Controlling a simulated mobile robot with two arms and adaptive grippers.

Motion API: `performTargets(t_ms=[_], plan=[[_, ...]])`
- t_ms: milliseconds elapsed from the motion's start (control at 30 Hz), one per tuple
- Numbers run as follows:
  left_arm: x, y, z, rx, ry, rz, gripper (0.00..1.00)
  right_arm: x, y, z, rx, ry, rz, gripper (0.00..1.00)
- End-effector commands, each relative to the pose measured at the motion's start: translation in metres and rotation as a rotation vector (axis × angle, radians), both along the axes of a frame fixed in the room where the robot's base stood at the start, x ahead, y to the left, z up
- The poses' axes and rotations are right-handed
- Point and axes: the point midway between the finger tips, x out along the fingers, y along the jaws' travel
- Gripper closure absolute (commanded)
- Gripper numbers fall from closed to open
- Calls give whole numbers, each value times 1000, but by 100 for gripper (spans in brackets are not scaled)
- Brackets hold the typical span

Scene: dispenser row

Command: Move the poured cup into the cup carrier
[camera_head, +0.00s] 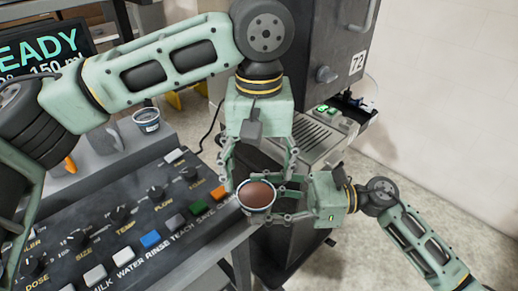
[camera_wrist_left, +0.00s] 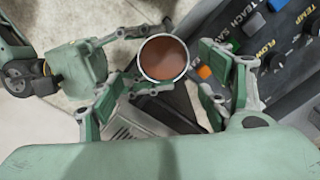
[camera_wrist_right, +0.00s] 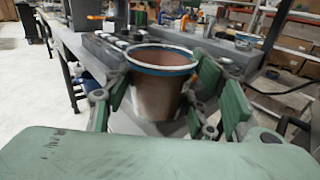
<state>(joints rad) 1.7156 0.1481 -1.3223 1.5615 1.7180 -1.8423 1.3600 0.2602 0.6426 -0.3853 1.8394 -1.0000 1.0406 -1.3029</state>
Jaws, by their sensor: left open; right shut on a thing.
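A cup of brown liquid (camera_head: 256,195) with a pale blue rim is held upright in my right gripper (camera_head: 277,198), whose fingers lie on both sides of it. In the right wrist view the cup (camera_wrist_right: 155,85) stands between those fingers (camera_wrist_right: 165,100). My left gripper (camera_head: 260,172) is open and points down over the cup, its fingers spread wide. In the left wrist view the cup (camera_wrist_left: 163,58) shows from above, beyond the gap between the left fingers (camera_wrist_left: 170,90). I cannot make out the cup carrier.
A control panel (camera_head: 110,225) with knobs and coloured buttons lies at left, close beside the cup. Another cup (camera_head: 146,119) stands behind it. A dark machine marked 72 (camera_head: 330,45) with a grey tray (camera_head: 315,140) stands behind the grippers.

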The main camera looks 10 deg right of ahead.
Motion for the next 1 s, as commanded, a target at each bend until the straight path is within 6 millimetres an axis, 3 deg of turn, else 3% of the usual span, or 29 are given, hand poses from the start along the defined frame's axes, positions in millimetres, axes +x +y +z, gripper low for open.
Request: performTargets(t_ms=[200, 400, 833, 1000], plan=[[0, 1, -42, 0, 1, 0, 30, 0, 0, 1, 2, -1, 0, 82], [0, 0, -67, -2, -1, 0, 30, 0, 0, 1, 1, -1, 0, 82], [0, 0, -76, -3, -2, 0, 30, 0, 0, 1, 1, -1, 0, 82], [0, 0, -76, -3, -2, 0, 45, 0, 0, 1, 1, -1, 0, 82]])
